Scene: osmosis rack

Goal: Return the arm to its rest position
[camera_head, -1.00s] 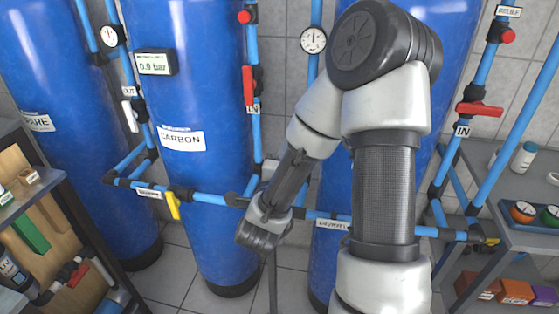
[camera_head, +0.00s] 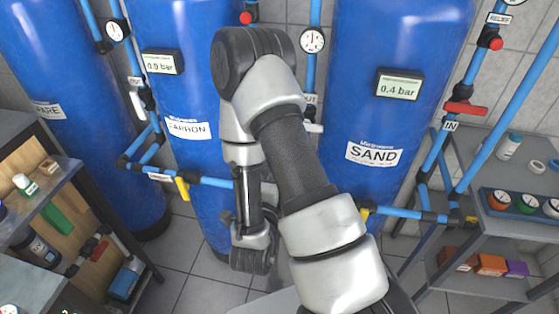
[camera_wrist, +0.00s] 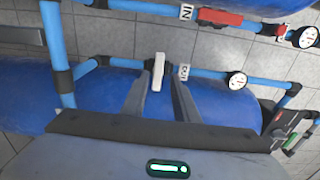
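My arm (camera_head: 290,160) is bent, its elbow raised in front of the tanks and its forearm hanging down before the blue carbon tank (camera_head: 185,80). Its lower end (camera_head: 252,258) hangs low, near the blue pipes; the fingers cannot be made out in the head view. In the wrist view my gripper (camera_wrist: 164,84) shows two dark fingers with a gap between them. It is open, and nothing appears held. A white valve handle (camera_wrist: 157,70) shows near the fingertips; I cannot tell how far beyond them it is.
The blue sand tank (camera_head: 400,50) stands right of the arm. Blue pipes (camera_head: 400,214) run low across the tanks. A grey shelf (camera_head: 480,285) is at right, and a shelf unit (camera_head: 60,195) with small items is at left. Tiled floor (camera_head: 195,290) shows between them.

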